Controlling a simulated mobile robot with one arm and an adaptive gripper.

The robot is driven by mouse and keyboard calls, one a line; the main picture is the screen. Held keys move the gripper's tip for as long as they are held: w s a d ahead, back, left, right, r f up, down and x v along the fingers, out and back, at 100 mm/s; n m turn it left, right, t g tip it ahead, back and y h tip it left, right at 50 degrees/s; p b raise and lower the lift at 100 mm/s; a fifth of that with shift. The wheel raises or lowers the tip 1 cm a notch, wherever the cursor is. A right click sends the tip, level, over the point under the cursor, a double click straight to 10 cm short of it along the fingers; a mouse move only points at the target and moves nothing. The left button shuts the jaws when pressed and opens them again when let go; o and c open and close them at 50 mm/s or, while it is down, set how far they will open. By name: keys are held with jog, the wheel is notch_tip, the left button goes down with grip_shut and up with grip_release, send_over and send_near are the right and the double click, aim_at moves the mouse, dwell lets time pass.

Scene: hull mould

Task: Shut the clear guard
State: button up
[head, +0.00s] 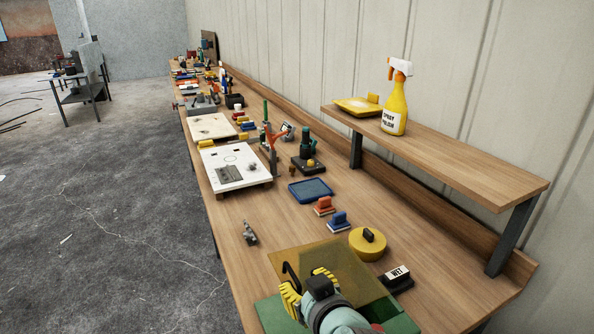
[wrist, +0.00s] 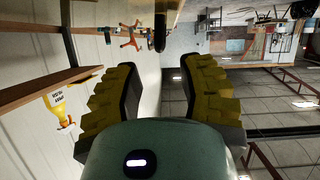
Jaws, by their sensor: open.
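The clear guard (head: 340,262) is an amber see-through panel, raised at a slant above a green base (head: 272,315) at the bottom of the head view. A black bent handle (head: 291,272) stands at its left side. My gripper (head: 307,285) is open, its yellow ribbed fingers apart close to the handle, in front of the panel. In the wrist view my gripper (wrist: 163,75) has nothing between its fingers. A dark rounded bar (wrist: 159,30), apparently the handle, shows beyond the fingertips. My arm hides part of the base.
A yellow round tub (head: 367,246) and a block marked WET (head: 397,279) stand right of the guard. A shelf (head: 440,150) overhangs the right. Bench left of the guard is mostly clear.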

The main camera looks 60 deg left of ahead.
jog(key=v, duration=0.5)
jog(key=shift+s+d+r, duration=0.1)
jog(key=shift+d, duration=0.3)
